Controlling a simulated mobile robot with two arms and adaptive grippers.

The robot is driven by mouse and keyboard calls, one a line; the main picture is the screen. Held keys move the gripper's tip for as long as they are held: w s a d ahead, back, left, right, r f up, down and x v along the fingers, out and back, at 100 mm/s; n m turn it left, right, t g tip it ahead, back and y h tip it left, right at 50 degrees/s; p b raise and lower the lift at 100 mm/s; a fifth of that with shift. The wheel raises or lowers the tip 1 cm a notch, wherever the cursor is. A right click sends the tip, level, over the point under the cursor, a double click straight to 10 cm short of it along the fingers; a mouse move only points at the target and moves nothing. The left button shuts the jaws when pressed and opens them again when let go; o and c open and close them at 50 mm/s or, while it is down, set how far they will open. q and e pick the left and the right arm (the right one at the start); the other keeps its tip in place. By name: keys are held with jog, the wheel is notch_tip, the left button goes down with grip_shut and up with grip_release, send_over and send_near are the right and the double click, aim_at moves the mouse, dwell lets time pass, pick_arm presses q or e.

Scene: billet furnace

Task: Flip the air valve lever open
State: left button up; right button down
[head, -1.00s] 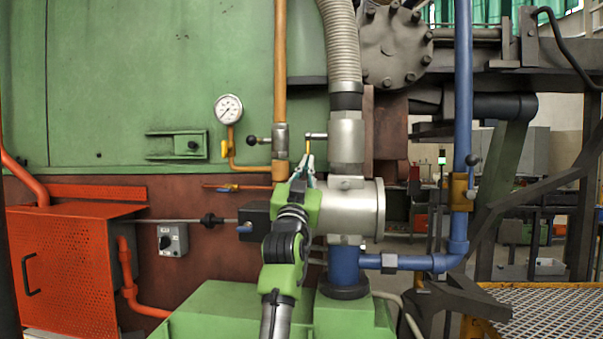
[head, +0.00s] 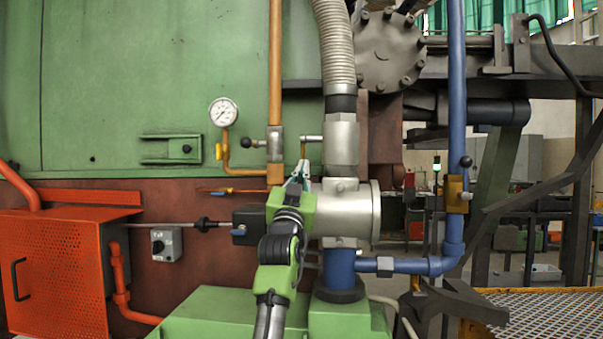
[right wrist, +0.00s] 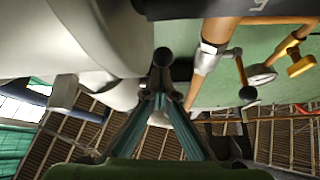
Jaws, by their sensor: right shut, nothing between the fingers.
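A silver valve body (head: 342,140) sits under the grey ribbed hose in the head view. A short lever (head: 312,138) sticks out of it to the left, with a thin brass-coloured rod below its end; I take this as the air valve lever. My right gripper (head: 301,166) is shut and empty just below it, fingers pointing up, apparently apart from it. In the right wrist view the teal fingertips (right wrist: 163,97) meet just below a dark round knob (right wrist: 163,57). Whether they touch it I cannot tell. My left gripper is not in view.
An orange pipe valve (head: 276,143) with a black-knobbed lever stands close on the left. A gauge (head: 223,112) hangs further left. A blue pipe with a brass valve (head: 457,195) is on the right. A large silver pipe (head: 357,213) lies close beside my right gripper.

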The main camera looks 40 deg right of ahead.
jog(key=shift+a+f, duration=0.2)
jog(key=shift+f, duration=0.4)
jog(key=v, duration=1.1)
jog(key=shift+s+a+r, duration=0.15)
jog(key=shift+s+r, duration=0.05)
jog(key=shift+r, duration=0.05)
